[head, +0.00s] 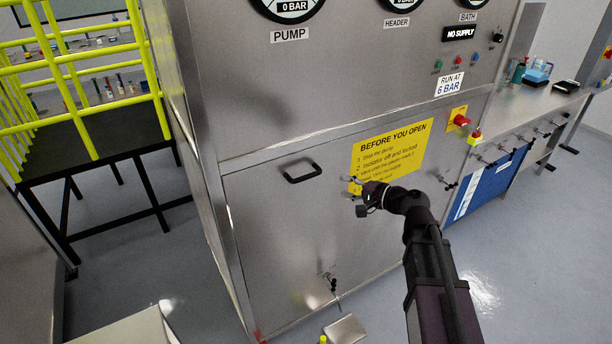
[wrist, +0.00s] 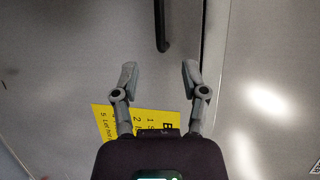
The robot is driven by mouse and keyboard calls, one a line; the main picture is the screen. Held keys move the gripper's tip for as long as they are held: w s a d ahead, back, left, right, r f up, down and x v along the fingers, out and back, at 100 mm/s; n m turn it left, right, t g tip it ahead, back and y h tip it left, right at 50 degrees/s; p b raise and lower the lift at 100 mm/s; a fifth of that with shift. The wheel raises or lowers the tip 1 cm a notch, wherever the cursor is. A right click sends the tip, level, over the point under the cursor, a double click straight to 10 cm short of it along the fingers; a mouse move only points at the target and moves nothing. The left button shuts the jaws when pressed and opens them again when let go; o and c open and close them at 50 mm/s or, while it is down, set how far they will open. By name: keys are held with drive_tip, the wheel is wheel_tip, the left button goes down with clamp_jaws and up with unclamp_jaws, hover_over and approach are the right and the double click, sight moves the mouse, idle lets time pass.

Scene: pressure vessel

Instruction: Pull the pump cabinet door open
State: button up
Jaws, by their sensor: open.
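The pump cabinet door (head: 270,235) is a grey metal panel under the gauges, and it looks shut. Its black bar handle (head: 302,173) sits near the door's upper edge; in the wrist view the handle (wrist: 161,25) shows at the top, beyond the fingertips. My gripper (head: 350,195) is in front of the door, to the right of and a little below the handle, over the lower part of the yellow sign. In the wrist view my gripper (wrist: 158,72) is open with nothing between its fingers. The fingers are apart from the handle.
A yellow "BEFORE YOU OPEN" sign (head: 395,150) is on the cabinet front, partly hidden by my arm. A red knob (head: 461,120) and small valves are at right. A small latch or key (head: 332,283) sits low on the door. Yellow railings (head: 75,80) stand left.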

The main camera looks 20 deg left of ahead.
sight(310, 177)
drive_tip(key=b+x, duration=0.2)
drive_tip(key=x, duration=1.1)
drive_tip(key=shift+a+f+b, duration=0.1)
drive_tip(key=shift+a+b, duration=0.25)
drive_tip(key=shift+a, duration=0.05)
